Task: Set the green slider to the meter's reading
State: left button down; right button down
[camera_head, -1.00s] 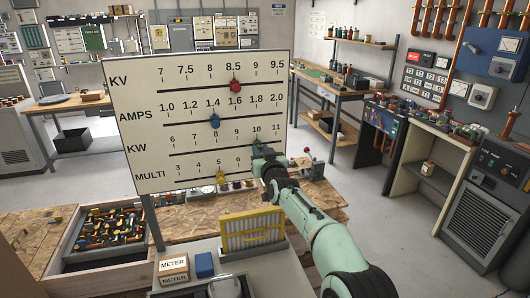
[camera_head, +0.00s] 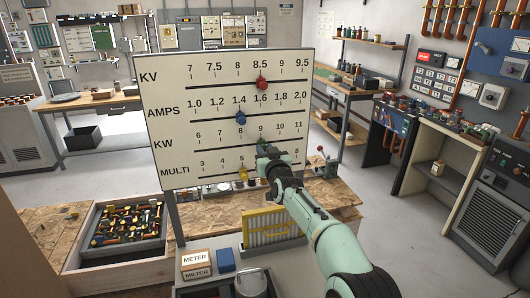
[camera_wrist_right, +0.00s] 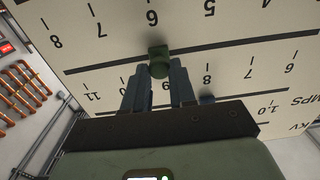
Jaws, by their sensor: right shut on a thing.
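The white scale board (camera_head: 150,120) has KV, AMPS, KW and MULTI rows. The green slider (camera_head: 262,141) is on the KW row, at about the 9 mark. My right gripper (camera_head: 266,155) is at the lower right of the board, shut on the green slider. In the right wrist view the green slider (camera_wrist_right: 158,62) is between the tips of the right gripper (camera_wrist_right: 158,78), with an upside-down 9 just below it. A block labelled METER (camera_head: 196,259) stands on the bench front; no dial reading shows on it. My left gripper is not in view.
A red slider (camera_head: 262,82) is near 8.5 on KV, a blue slider (camera_head: 241,118) near 1.4 on AMPS, and a yellow slider (camera_head: 243,173) near 5 on MULTI. A yellow-framed filter (camera_head: 270,226) and a blue block (camera_head: 225,260) stand below the board.

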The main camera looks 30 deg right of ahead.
jog(key=c, duration=0.9)
grip_release()
jog(key=shift+c, duration=0.2)
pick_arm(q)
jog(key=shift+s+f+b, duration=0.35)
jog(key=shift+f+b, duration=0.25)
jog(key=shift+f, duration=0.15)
pick_arm(e)
jog(key=v, duration=1.3)
jog(key=shift+s+a, duration=0.15)
jog(key=shift+s, duration=0.05)
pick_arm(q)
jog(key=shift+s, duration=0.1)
